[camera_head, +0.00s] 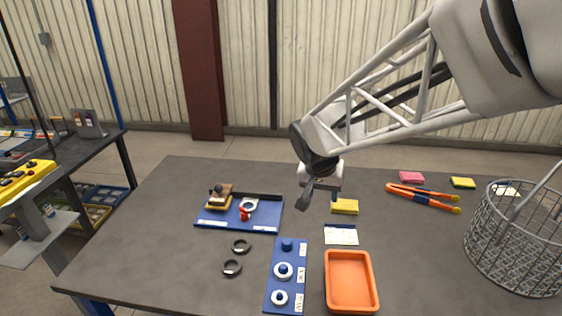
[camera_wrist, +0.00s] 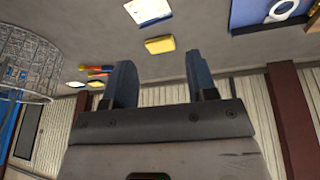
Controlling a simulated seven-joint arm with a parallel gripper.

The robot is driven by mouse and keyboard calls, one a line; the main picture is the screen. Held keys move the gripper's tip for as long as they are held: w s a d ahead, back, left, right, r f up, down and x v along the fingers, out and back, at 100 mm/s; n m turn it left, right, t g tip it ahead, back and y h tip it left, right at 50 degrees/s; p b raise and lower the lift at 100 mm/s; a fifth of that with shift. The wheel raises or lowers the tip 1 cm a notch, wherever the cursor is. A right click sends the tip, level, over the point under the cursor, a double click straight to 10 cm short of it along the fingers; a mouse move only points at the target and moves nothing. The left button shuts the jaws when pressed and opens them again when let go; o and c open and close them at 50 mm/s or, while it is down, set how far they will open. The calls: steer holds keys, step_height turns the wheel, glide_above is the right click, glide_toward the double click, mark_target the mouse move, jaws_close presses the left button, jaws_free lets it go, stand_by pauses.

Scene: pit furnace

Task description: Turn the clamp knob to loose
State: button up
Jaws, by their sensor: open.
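A small red knob (camera_head: 243,214) stands by a pale ring-shaped clamp (camera_head: 250,204) on a blue fixture board (camera_head: 235,217), left of centre on the table. I cannot read the knob's setting. A wooden block with a dark round top (camera_head: 220,197) sits on the same board's left side. My gripper (camera_head: 318,197) is open and empty, above the table to the right of the board and apart from the knob. In the wrist view, its two fingers (camera_wrist: 160,60) are spread; part of a blue board (camera_wrist: 252,14) shows top right.
A blue strip (camera_head: 274,303) with white rings, an orange tray (camera_head: 351,282) and two black rings (camera_head: 232,267) lie in front. A yellow block (camera_head: 345,206) is near my gripper.

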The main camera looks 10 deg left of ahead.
steer(key=w+a+f, duration=0.6)
steer(key=w+a, duration=0.1)
steer(key=a, duration=0.5)
glide_above(243, 210)
steer(key=s, duration=0.3)
step_height(243, 210, down, 8)
steer(key=shift+w+a+m+t, duration=0.2)
steer(key=shift+a+m+t, duration=0.2)
steer(key=shift+f, duration=0.1)
steer(key=shift+x, duration=3.85)
steer(key=c, duration=0.6)
steer(key=shift+c, duration=0.2)
